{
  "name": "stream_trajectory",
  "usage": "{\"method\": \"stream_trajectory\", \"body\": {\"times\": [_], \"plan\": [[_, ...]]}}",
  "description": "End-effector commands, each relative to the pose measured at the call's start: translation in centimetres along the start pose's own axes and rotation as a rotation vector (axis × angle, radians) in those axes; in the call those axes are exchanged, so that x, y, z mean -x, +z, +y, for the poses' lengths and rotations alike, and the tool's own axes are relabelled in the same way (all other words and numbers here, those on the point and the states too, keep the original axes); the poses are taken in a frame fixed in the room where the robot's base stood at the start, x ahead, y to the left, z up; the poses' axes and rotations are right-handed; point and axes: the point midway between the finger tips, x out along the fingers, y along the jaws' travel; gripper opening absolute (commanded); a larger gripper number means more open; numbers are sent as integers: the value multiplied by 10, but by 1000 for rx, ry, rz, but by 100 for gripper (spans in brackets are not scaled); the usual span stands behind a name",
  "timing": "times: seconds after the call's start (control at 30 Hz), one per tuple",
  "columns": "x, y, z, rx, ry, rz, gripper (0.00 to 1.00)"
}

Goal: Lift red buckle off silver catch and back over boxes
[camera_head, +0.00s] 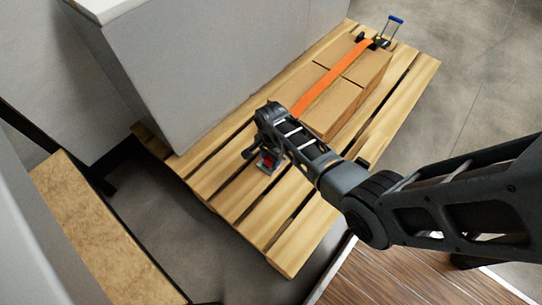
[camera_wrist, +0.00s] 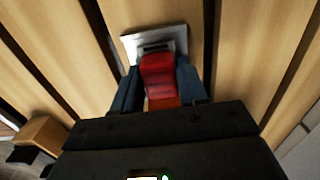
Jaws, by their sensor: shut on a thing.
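The red buckle (camera_wrist: 158,72) sits between the two fingers of my gripper (camera_wrist: 159,80) in the wrist view, and the fingers are shut on it. The silver catch (camera_wrist: 152,42) is a metal plate on the pallet slat, right at the buckle's far end. I cannot tell whether the buckle still touches the catch. In the head view the red buckle (camera_head: 267,159) shows small below my gripper (camera_head: 262,157), low over the pallet. The orange strap (camera_head: 332,78) runs over the boxes (camera_head: 352,80); its near end is hidden behind my arm.
The wooden pallet (camera_head: 285,243) carries the boxes. A ratchet with a blue handle (camera_head: 396,19) is at the strap's far end. A large grey-white cabinet (camera_head: 215,60) stands left of the boxes. A wooden board (camera_head: 95,230) lies at lower left. Floor is free at right.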

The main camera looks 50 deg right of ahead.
Motion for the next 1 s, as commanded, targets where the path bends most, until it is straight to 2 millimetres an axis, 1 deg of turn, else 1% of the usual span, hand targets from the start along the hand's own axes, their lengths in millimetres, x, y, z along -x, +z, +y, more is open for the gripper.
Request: {"method": "stream_trajectory", "body": {"times": [0.03,0.27,0.47,1.0], "plan": [[0,0,0,0,0,0,32],[0,0,0,0,0,0,10],[2,0,0,0,0,0,10],[17,0,0,0,0,0,10]]}}
